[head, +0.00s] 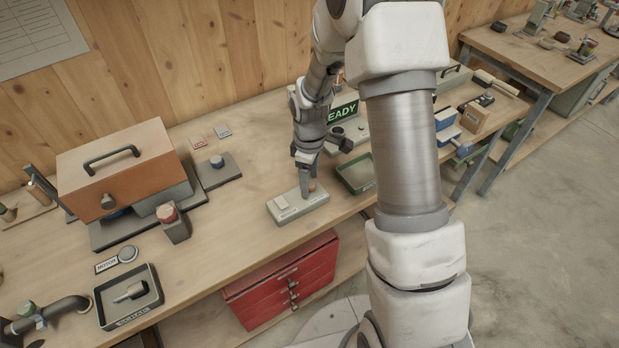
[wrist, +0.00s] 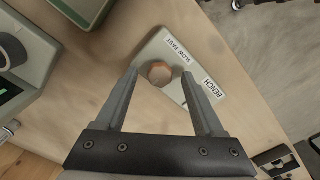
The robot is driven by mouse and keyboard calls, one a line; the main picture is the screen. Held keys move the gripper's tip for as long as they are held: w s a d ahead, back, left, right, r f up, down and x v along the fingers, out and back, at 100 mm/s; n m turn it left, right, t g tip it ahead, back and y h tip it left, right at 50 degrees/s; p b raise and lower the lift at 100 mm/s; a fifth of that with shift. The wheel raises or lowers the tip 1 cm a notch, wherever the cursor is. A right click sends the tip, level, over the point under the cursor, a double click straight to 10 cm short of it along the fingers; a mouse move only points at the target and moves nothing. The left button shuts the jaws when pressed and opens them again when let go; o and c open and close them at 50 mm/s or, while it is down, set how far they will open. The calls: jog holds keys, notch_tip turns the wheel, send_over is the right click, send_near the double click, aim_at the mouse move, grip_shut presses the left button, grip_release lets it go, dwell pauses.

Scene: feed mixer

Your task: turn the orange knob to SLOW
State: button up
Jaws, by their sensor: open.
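The orange knob (wrist: 160,73) sits on a pale control box (wrist: 172,56) on the bench. Its SLOW and FAST labels (wrist: 178,51) lie beside the knob in the wrist view. In the head view the knob (head: 312,186) is partly hidden by my gripper, and the box (head: 290,212) lies near the bench's front edge. My gripper (wrist: 162,80) is open, with one finger on each side of the knob and visible gaps to it. It points down at the box in the head view (head: 305,180). Which label the knob points to cannot be made out.
A green tray (head: 356,188) stands right of the box, with a lit READY display (head: 342,112) behind. An orange-lidded machine (head: 122,168) and a red button post (head: 172,222) stand to the left. Bare bench lies left of the box.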

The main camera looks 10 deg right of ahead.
grip_shut()
dwell(0.3)
jog(key=shift+m, duration=0.3)
jog(key=m+b, duration=0.2)
jog(key=m, duration=0.1)
jog(key=shift+f+m, duration=0.1)
jog(key=shift+m, duration=0.2)
jog(key=m+b, duration=0.1)
jog(key=m, duration=0.3)
jog(key=shift+m, duration=0.3)
jog(key=m, duration=0.4)
jog(key=shift+b, duration=0.3)
jog(key=shift+m, duration=2.1)
